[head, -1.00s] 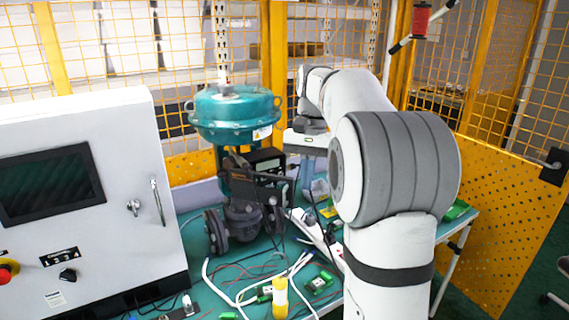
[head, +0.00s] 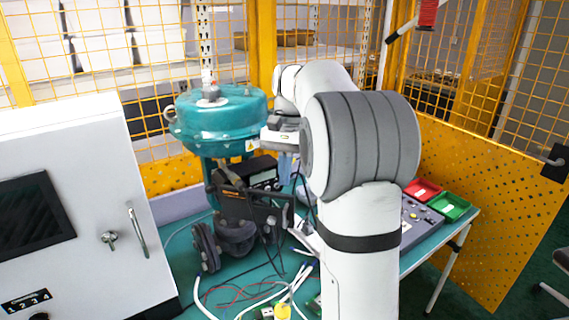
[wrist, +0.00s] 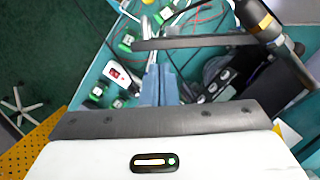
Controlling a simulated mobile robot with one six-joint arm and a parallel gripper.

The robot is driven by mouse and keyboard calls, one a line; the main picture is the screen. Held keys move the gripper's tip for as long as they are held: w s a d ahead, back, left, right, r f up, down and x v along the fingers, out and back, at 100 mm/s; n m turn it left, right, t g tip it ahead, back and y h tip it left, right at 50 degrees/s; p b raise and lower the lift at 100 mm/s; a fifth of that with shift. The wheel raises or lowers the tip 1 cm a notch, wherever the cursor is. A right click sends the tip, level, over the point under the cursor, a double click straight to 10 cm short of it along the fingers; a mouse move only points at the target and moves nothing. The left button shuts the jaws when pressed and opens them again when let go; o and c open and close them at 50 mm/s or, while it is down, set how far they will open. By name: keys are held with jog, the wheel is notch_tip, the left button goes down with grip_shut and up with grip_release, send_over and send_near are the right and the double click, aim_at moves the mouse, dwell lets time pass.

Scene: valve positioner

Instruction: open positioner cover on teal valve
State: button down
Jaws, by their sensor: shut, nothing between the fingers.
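The teal valve (head: 222,122) stands upright on the bench, with a dark body and flanges below its round top. The black positioner (head: 262,172) is mounted on it, with a small display and buttons. A dark plate (head: 255,209) juts out below the display; I cannot tell surely whether it is the cover. In the wrist view a dark bar (wrist: 200,42) crosses beyond my fingertips, and the positioner's buttons (wrist: 222,76) show to the right. My gripper (wrist: 158,72) is shut and empty. In the head view its bluish fingers (head: 286,164) are right of the positioner, partly behind my arm.
A white cabinet (head: 75,150) stands left of the valve. Cables and small green parts lie on the teal bench (head: 185,262). Red (head: 424,189) and green (head: 449,206) trays sit at its right end. Yellow fencing (head: 480,215) closes the back and right.

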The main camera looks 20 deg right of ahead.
jog(key=shift+x, duration=2.7)
jog(key=shift+d, duration=0.1)
